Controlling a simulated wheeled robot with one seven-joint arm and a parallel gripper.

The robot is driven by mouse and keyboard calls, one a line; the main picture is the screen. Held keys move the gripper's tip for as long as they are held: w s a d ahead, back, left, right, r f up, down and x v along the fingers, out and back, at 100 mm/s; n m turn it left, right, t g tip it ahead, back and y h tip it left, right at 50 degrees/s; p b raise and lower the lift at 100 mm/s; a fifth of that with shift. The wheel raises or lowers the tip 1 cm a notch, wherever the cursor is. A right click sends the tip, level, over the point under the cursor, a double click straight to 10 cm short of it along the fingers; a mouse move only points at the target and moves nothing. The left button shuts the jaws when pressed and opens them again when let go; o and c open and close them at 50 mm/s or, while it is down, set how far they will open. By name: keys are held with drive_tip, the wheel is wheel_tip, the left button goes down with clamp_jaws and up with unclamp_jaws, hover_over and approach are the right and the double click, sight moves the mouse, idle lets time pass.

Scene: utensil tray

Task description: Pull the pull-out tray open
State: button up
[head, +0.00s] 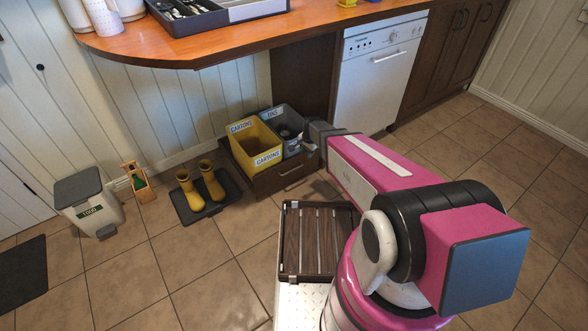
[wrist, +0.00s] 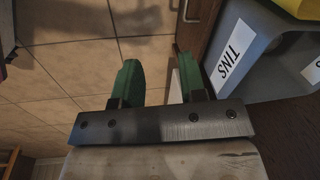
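The pull-out tray (head: 290,178) is a dark wooden drawer front with a pale bar handle (head: 293,169), low under the counter. It carries a yellow bin (head: 257,155) labelled CARTONS and a grey bin (head: 284,120) labelled TINS. In the wrist view, the tray's brown front (wrist: 197,28) and part of its handle (wrist: 190,10) show at the top, beyond the fingertips. My gripper (wrist: 157,68) has two green fingers spread apart with nothing held between them. The grey bin (wrist: 250,70) is right of the fingers. In the head view my arm largely hides the gripper.
A white dishwasher (head: 377,75) stands to the right of the tray. Yellow boots (head: 202,188) on a dark mat and a lidded FOOD bin (head: 90,203) stand left. The counter (head: 190,50) overhangs the tray. Tiled floor (head: 205,260) in front is clear.

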drive_tip(key=w+a+f+m, duration=0.2)
drive_tip(key=w+a+f, duration=0.25)
drive_tip(key=f, duration=0.25)
approach(294, 167)
drive_tip(key=s+f, duration=0.2)
drive_tip(key=f, duration=0.1)
drive_tip(key=s+f, duration=0.1)
drive_tip(key=f, duration=0.1)
drive_tip(key=shift+s+a, duration=0.25)
drive_tip(key=shift+a, duration=0.1)
clamp_jaws()
